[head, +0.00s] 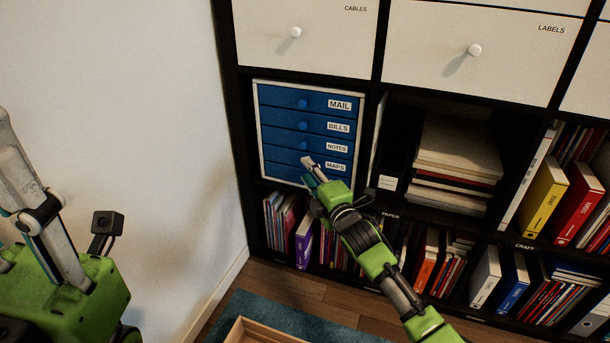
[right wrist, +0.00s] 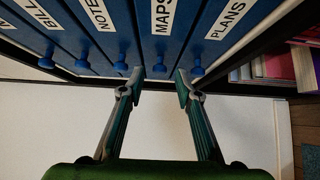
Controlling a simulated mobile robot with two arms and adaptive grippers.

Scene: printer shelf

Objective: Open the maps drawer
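The maps drawer (head: 336,167) is a blue drawer with a white MAPS label, low in a small blue cabinet. It looks closed, flush with the drawers above. In the right wrist view its label (right wrist: 162,16) shows above its round blue knob (right wrist: 159,68). My right gripper (head: 307,171) is in front of the cabinet's lower part. In the right wrist view its open fingertips (right wrist: 159,84) are on either side of the maps knob, with gaps; contact is not visible. In the head view the gripper hides this knob. My left gripper (head: 12,145) is at the left edge, partly cut off.
Mail (head: 320,103), bills (head: 320,126) and notes (head: 318,146) drawers sit above; a plans drawer (right wrist: 215,48) sits below. The cabinet stands in a black shelf with books and binders. A white wall (head: 140,80) is left; an open wooden box (head: 250,328) is on the floor.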

